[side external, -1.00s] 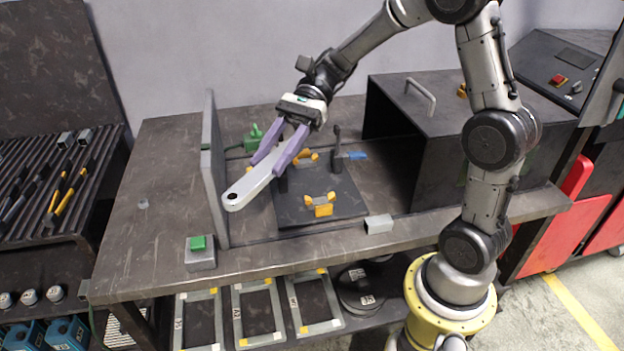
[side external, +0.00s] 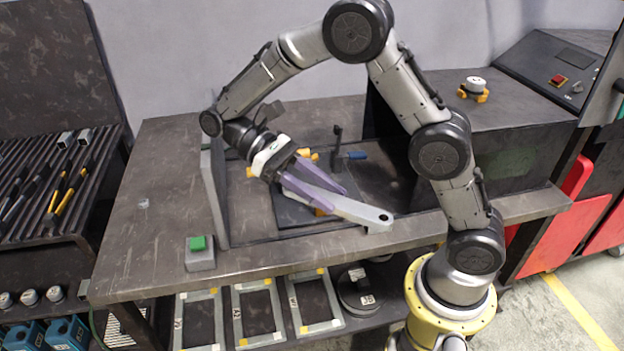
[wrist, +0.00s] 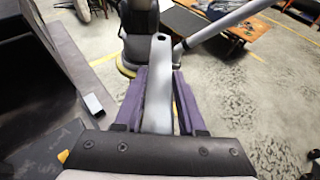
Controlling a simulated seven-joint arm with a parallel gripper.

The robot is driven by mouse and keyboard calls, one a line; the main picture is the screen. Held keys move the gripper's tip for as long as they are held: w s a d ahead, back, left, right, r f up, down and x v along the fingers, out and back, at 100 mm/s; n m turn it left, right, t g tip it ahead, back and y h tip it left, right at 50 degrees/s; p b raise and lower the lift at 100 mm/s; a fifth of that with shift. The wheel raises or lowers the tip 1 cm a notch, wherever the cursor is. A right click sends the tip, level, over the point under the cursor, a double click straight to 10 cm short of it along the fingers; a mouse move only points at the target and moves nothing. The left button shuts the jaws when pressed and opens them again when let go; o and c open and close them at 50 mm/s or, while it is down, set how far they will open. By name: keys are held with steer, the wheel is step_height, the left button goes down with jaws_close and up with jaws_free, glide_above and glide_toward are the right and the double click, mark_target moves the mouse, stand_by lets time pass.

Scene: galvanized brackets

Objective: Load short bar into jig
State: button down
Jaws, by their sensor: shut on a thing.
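My gripper (side external: 318,190) has purple fingers and is shut on a flat grey bar (side external: 362,213) with a hole near its rounded end. The bar slants down to the right, above the bench's front part. In the wrist view the bar (wrist: 160,75) stands out between the purple fingers (wrist: 158,100).
A thin upright panel (side external: 214,190) stands left of the jig. A green button box (side external: 199,252) sits at the bench's front left. A large dark housing (side external: 500,140) stands right of the jig. A small square tube piece (wrist: 93,104) shows in the wrist view.

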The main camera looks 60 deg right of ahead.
steer(key=s+d+r+n+t+h, duration=0.1)
steer(key=s+d+n+t+h, duration=0.2)
steer(key=d+n+t+h, duration=1)
steer(key=w+d+r+n+t+y, duration=0.2)
steer(key=w+r+n+t+y, duration=0.2)
steer(key=r+n+t, duration=0.75)
steer(key=n+g, duration=0.1)
steer(key=n, duration=0.1)
glide_toward(314, 163)
steer(key=d+r, duration=0.3)
steer(key=r, duration=0.1)
steer(key=w+f, duration=0.2)
steer(key=w+d+f, duration=0.1)
steer(key=w+f, duration=0.2)
steer(key=shift+w+d+f, duration=0.15)
steer(key=shift+d+f, duration=0.05)
steer(key=shift+f, duration=0.05)
steer(key=shift+w+f, duration=0.15)
steer(key=shift+f, duration=1.5)
steer(key=shift+f, duration=0.35)
